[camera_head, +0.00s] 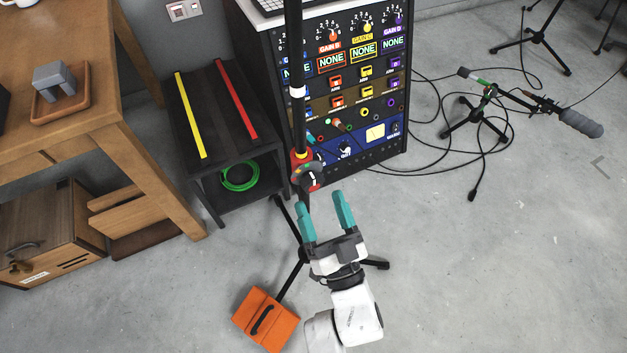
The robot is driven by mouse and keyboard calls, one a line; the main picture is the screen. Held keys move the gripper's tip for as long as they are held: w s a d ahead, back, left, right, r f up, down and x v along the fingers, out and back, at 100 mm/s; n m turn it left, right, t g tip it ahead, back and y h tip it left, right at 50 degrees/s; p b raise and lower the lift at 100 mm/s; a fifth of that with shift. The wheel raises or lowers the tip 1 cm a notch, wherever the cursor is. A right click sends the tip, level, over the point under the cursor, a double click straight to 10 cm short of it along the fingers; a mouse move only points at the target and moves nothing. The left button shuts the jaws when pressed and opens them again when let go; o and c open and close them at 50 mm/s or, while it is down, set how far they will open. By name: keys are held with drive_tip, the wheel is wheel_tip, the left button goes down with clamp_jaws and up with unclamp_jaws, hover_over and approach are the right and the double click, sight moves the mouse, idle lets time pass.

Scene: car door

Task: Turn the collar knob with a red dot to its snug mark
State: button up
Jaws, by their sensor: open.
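The collar knob (311,178) is dark and sits on a red collar (299,160) around a thin black upright pole (295,60). A small reddish patch shows on the collar near the knob. The red dot's setting and the snug mark are too small to read. My gripper (324,212) has teal fingers and is open and empty. In the picture it is just below the knob, with the fingertips pointing up toward it and apart from it.
A rack of coloured knobs (360,90) stands behind the pole. A dark low table (189,112) is at left, beside a wooden table (95,135). An orange box (265,321) lies by the stand's foot.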

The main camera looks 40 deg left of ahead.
sight(314, 186)
drive_tip(key=x, duration=0.5)
drive_tip(key=shift+w+a+r, duration=0.1)
drive_tip(key=shift+w+a, duration=0.1)
drive_tip(key=shift+a, duration=0.05)
drive_tip(key=c, duration=1)
drive_tip(key=shift+b, duration=0.3)
drive_tip(key=shift+n, duration=0.4)
drive_tip(key=n+g, duration=0.1)
drive_tip(key=n, duration=0.2)
drive_tip(key=shift+n+g+y, duration=0.3)
drive_tip(key=shift+g+y, duration=0.1)
drive_tip(key=n+g, duration=0.2)
drive_tip(key=n, duration=0.1)
drive_tip(key=n+g, duration=0.1)
drive_tip(key=n, duration=0.3)
drive_tip(key=shift+s+g+y, duration=0.1)
drive_tip(key=shift+g+y, duration=0.3)
